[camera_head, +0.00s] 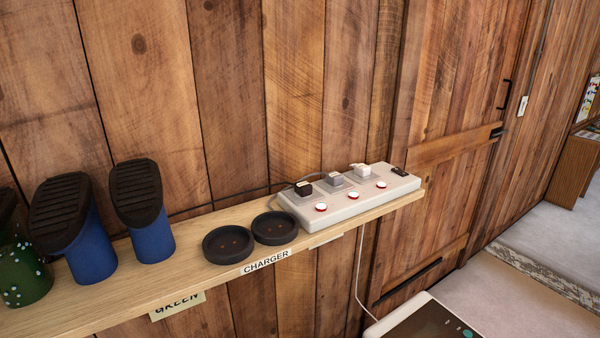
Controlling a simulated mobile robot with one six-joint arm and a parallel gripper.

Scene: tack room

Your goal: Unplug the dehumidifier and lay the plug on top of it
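A white power strip (345,203) lies on the right end of a wooden wall shelf. Three plugs sit in it in a row: a black plug (304,188), a grey plug (335,180) and a white plug (361,170) at the right. A round red-and-white button is in front of each plug. A white box with a dark top (428,325), apparently the dehumidifier, stands below the shelf at the bottom edge, only partly in view. A white cord (359,270) runs from behind the shelf down towards it; its upper end is hidden. My gripper is not in view.
The shelf (215,272) also bears two round black cups (228,243) by a CHARGER label (265,262), and blue and green boots with dark soles (152,238) at the left. The plank wall is close behind. Open floor (520,300) lies to the right.

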